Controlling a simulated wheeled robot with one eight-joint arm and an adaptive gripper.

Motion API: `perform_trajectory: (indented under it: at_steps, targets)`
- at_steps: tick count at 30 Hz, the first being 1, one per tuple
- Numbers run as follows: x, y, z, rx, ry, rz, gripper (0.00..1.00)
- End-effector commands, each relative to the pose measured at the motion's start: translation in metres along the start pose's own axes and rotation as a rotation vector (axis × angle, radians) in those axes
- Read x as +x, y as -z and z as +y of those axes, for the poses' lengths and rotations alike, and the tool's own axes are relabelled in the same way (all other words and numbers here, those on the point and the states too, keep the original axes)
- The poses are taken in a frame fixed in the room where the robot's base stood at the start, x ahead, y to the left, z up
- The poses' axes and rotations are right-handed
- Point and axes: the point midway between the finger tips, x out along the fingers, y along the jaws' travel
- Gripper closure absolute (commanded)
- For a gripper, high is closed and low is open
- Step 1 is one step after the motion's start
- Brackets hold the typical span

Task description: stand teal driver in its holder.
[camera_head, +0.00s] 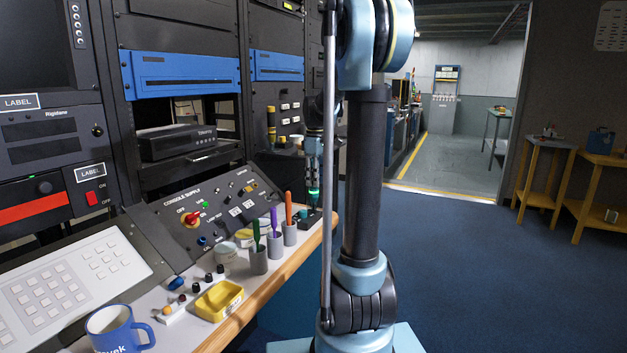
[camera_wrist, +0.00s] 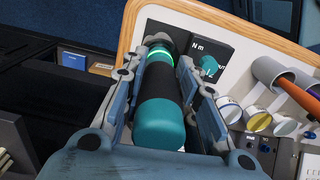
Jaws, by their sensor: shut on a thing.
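The teal driver (camera_wrist: 160,122) has a teal handle end, a dark grip band and a glowing green ring. In the wrist view it lies between the two fingers of my gripper (camera_wrist: 178,85), which is shut on it. In the head view my gripper (camera_head: 314,160) points down over the far end of the console desk, and the driver's green ring (camera_head: 313,191) shows below it. The driver looks roughly upright. Its far tip is hidden, and I cannot tell whether it touches anything below. I cannot clearly make out an empty holder.
A dark box marked "N m" (camera_wrist: 205,50) with a teal knob sits close beside the driver. Grey cups hold green (camera_head: 256,235), purple (camera_head: 273,222) and orange (camera_head: 289,208) tools. A yellow tray (camera_head: 218,300) and blue mug (camera_head: 115,330) stand nearer. The wooden desk edge (camera_head: 285,279) is close.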

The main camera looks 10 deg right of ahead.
Motion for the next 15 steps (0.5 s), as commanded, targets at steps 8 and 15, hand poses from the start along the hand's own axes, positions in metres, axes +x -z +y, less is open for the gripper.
perform_trajectory:
  at_steps: [8, 15]
  targets:
    - [0.007, 0.000, 0.000, 0.000, 0.000, 0.000, 1.00]
    - [0.012, 0.000, 0.000, 0.000, 0.000, 0.000, 1.00]
